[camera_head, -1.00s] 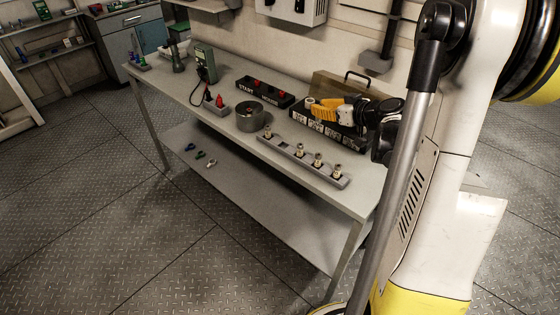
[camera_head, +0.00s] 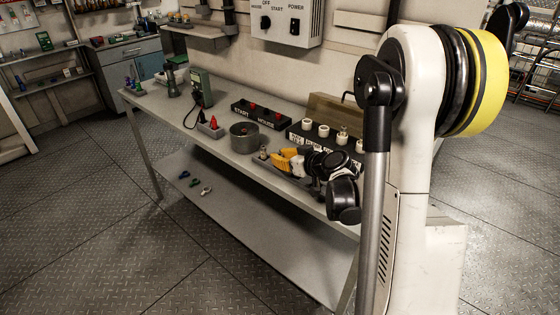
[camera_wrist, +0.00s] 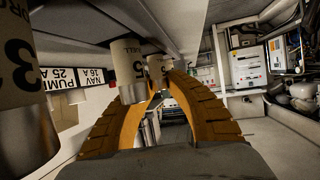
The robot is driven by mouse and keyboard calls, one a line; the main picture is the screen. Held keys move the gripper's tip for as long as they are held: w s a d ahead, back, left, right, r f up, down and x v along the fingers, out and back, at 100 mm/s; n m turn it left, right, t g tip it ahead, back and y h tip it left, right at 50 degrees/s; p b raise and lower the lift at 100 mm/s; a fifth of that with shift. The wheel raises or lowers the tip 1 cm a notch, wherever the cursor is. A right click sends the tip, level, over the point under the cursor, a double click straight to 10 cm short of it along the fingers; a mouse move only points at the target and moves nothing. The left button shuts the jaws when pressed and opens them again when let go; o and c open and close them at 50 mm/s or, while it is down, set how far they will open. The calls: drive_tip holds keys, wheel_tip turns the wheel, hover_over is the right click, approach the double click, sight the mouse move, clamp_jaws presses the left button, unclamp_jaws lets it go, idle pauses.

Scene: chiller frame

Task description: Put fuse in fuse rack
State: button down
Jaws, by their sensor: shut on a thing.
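My gripper (camera_head: 278,161) is low over the front of the bench, at the grey fuse tray (camera_head: 287,178). Its orange fingers (camera_wrist: 160,88) are shut on a pale fuse (camera_wrist: 157,66) with a metal end. A fuse marked 5 (camera_wrist: 128,68) and a fuse marked 3 (camera_wrist: 20,90) are close beside the fingers in the wrist view, which looks upside down. One fuse (camera_head: 263,153) shows at the tray's left end. The dark fuse rack (camera_head: 298,137) behind has several white sockets; one (camera_head: 342,132) appears to hold a fuse. My gripper hides part of the tray.
A round grey pot (camera_head: 244,138) stands left of the tray. A black START/HOUSE block (camera_head: 262,114) with red parts and a meter (camera_head: 201,88) are behind it. A small grey holder with a red piece (camera_head: 212,128) is further left. The bench's left front is clear.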

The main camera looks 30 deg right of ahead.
drive_tip(key=shift+r, duration=0.1)
drive_tip(key=c, duration=1.4)
unclamp_jaws()
